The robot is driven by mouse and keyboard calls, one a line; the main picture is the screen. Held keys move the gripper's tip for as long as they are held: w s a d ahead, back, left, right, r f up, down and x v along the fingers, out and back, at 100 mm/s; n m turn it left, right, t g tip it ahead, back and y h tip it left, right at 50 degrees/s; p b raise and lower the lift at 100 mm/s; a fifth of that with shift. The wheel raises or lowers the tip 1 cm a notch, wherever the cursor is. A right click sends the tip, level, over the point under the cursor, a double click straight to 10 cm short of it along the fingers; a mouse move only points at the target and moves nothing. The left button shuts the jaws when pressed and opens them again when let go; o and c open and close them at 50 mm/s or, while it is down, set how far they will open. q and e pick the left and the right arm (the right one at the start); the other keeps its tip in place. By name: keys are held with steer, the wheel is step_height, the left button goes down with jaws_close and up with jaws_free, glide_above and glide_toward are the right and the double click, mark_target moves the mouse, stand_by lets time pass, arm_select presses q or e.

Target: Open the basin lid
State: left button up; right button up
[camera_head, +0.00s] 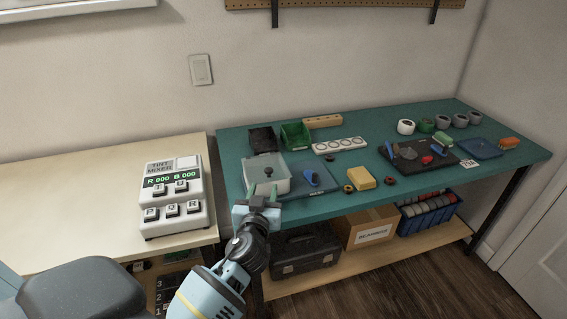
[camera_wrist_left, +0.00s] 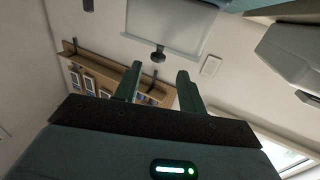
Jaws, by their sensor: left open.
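The basin (camera_head: 281,187) is a pale, see-through box at the left end of the teal workbench. Its lid (camera_head: 258,162) lies on top, with a dark round knob (camera_head: 268,171) in the middle. My left gripper (camera_head: 263,192) is open and empty in front of the basin. Its green fingers (camera_wrist_left: 158,85) are apart, with the knob beyond their tips. My right gripper is not in view.
A tint mixer (camera_head: 175,190) stands on the pale table to the left. A black bin (camera_head: 262,139) and a green bin (camera_head: 296,134) are behind the basin. A blue item (camera_head: 312,178) lies close on its right, then a yellow block (camera_head: 360,178).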

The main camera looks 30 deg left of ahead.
mark_target(268, 172)
arm_select(q)
steer(key=shift+w+r, duration=0.4)
steer(key=shift+r, duration=0.1)
steer(key=shift+x, duration=3.8)
steer(key=shift+a, duration=0.1)
jaws_close()
